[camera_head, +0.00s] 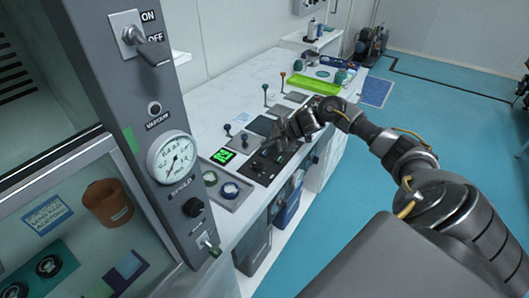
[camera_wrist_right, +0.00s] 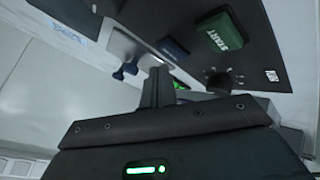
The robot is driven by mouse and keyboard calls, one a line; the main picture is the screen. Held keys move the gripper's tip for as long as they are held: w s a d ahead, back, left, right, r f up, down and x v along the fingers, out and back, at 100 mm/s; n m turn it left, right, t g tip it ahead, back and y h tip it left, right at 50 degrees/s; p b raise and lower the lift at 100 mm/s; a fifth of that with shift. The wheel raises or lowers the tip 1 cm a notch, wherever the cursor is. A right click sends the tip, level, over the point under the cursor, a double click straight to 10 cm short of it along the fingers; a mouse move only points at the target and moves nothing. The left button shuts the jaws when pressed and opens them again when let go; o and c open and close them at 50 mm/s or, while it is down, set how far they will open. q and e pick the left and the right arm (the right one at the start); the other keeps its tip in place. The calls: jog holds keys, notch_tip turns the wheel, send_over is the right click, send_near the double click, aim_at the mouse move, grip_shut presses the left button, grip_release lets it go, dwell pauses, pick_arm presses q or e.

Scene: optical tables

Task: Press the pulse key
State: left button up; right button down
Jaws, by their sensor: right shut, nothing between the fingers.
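A dark control panel (camera_head: 258,172) lies on the white bench in the head view. In the right wrist view it carries a green START key (camera_wrist_right: 222,33), a blue key (camera_wrist_right: 173,48) and a dark round knob (camera_wrist_right: 219,82). I cannot read a pulse label on any key. My right gripper (camera_head: 278,142) is over the panel's far part in the head view and hides some of it. In the right wrist view its fingers (camera_wrist_right: 158,86) are together and empty, near the blue key. I cannot tell whether they touch the panel. My left gripper is out of view.
A grey cabinet with a white gauge (camera_head: 172,157) and an ON/OFF lever (camera_head: 146,45) stands at the left. Upright levers (camera_head: 265,93) and a lime tray (camera_head: 314,84) are farther back. The floor at the right is mostly open.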

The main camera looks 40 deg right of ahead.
aim_at(268, 152)
jog(key=shift+f, duration=0.1)
jog(key=shift+f, duration=0.35)
jog(key=shift+f, duration=0.45)
dwell(0.7)
jog(key=shift+r, duration=0.1)
jog(key=shift+r+p, duration=0.65)
jog(key=shift+r, duration=0.1)
jog(key=shift+r, duration=0.1)
notch_tip(268, 152, up, 5)
jog(key=p, duration=0.4)
jog(key=shift+p, duration=0.4)
